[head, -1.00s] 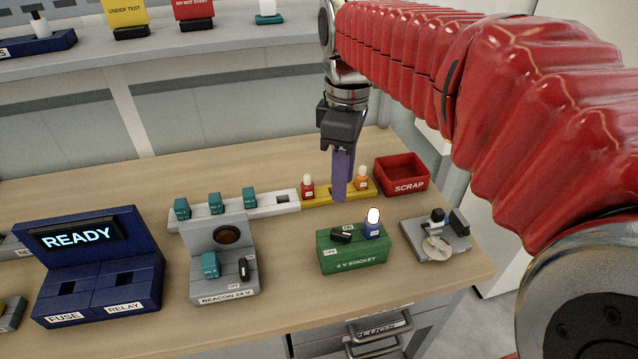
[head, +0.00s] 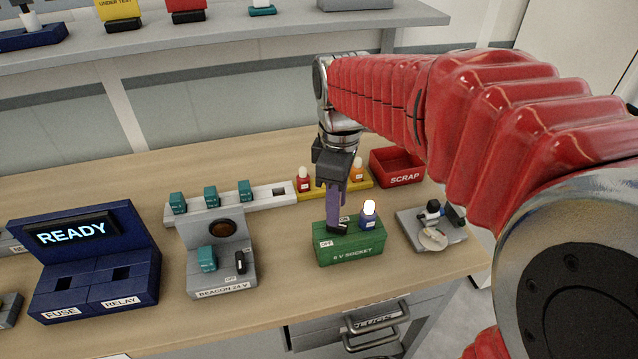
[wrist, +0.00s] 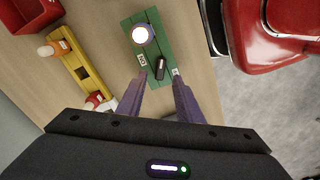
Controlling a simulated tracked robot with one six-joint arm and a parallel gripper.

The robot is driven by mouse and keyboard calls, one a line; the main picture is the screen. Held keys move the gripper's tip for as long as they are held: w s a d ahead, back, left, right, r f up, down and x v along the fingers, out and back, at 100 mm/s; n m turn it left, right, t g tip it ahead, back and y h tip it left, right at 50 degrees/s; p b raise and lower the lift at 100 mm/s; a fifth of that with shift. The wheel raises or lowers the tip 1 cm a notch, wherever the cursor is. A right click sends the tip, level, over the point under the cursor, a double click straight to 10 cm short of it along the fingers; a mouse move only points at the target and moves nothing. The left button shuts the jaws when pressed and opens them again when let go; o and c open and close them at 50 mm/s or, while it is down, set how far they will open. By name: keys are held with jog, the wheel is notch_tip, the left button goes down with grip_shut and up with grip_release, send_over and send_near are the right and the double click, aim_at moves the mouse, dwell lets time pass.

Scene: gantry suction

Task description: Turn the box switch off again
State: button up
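The green 6 V SOCKET box (head: 350,254) stands near the front of the bench. A blue-based lamp (head: 369,214) sits on its right part and glows white. The black box switch (wrist: 160,68) lies between the ON and OFF labels in the wrist view. My gripper (wrist: 160,80) is open, its two purple fingers apart. The switch shows between and slightly beyond their tips in that view. In the head view my gripper (head: 337,228) points down over the switch and partly hides it. I cannot tell whether the fingers touch it.
The grey BEACON box (head: 220,275) stands to the left, with the blue READY unit (head: 85,262) beyond it. A yellow rack (head: 330,191) and red SCRAP bin (head: 397,167) are behind. A grey fixture (head: 432,238) stands close on the right.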

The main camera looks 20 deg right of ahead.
jog(key=shift+f, duration=2.55)
jog(key=shift+c, duration=0.2)
grip_shut()
